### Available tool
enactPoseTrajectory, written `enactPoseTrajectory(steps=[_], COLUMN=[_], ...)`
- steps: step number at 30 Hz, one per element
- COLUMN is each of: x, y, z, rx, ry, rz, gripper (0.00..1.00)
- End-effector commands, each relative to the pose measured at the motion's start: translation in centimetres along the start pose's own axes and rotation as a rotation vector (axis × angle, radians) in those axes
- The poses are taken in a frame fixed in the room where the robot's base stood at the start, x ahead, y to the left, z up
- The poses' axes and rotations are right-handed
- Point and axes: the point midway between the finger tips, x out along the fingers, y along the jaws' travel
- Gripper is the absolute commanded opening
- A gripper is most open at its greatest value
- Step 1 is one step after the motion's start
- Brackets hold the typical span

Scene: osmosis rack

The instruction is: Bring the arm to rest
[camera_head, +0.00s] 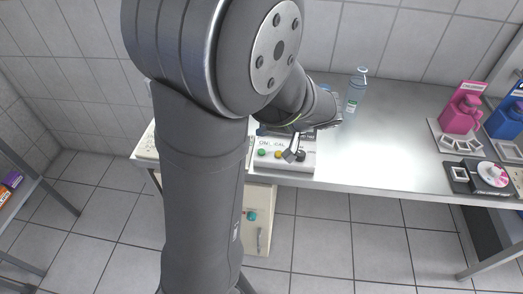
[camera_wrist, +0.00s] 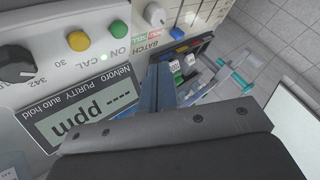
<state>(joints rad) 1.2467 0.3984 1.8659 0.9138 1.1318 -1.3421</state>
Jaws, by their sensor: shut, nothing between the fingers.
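My arm reaches over the steel bench (camera_head: 395,150) in the head view. My gripper (camera_head: 294,152) is shut and empty, close in front of a pale purity meter (camera_head: 268,164). In the wrist view my gripper (camera_wrist: 168,82) points past the meter's display (camera_wrist: 85,112), which reads "ppm ----". The meter's dark knob (camera_wrist: 14,64), yellow button (camera_wrist: 78,41) and green button (camera_wrist: 121,28) show beside it. I cannot tell whether the fingertips touch anything.
A clear bottle (camera_head: 356,92) stands behind the meter. A pink jug (camera_head: 462,112) and a blue jug (camera_head: 508,120) stand at the right. A black device (camera_head: 487,177) sits near the front edge. The middle right of the bench is clear.

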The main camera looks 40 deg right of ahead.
Motion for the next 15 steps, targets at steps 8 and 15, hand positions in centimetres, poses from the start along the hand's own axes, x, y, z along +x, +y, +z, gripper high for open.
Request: enactPoseTrajectory(steps=[8,15], x=[0.6,0.2], y=[0.4,0.2], z=[0.4,0.1], rx=[0.002,-0.005], ry=[0.000,0.003], rz=[-0.002,0.002], gripper=[0.00,0.00])
